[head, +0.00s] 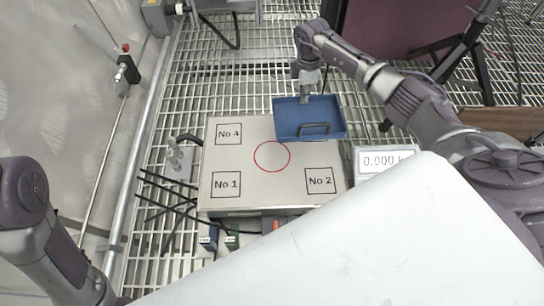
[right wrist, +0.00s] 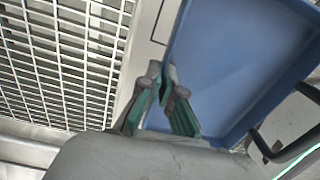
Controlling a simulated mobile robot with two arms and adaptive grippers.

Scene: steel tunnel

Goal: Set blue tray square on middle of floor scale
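The blue tray (head: 290,118) is in the head view over the far right corner of the floor scale (head: 240,170), where it hides that corner. It is turned slightly against the scale's edges, with a black handle on its near side. The scale has a red circle at its middle, left of and nearer than the tray. The display (head: 385,160) reads 0.000. My right gripper (head: 305,97) is shut on the tray's far wall; the right wrist view shows its fingers (right wrist: 168,100) at the blue tray wall (right wrist: 225,65). My left gripper is out of view; only its arm shows at lower left.
Squares marked No 1, No 2 and No 4 show on the scale. A small metal fitting (head: 178,160) and black cables (head: 165,195) lie left of the scale. A pipe (head: 140,140) runs along the left wall. A dark panel on a black stand is at the back right. Grating surrounds the scale.

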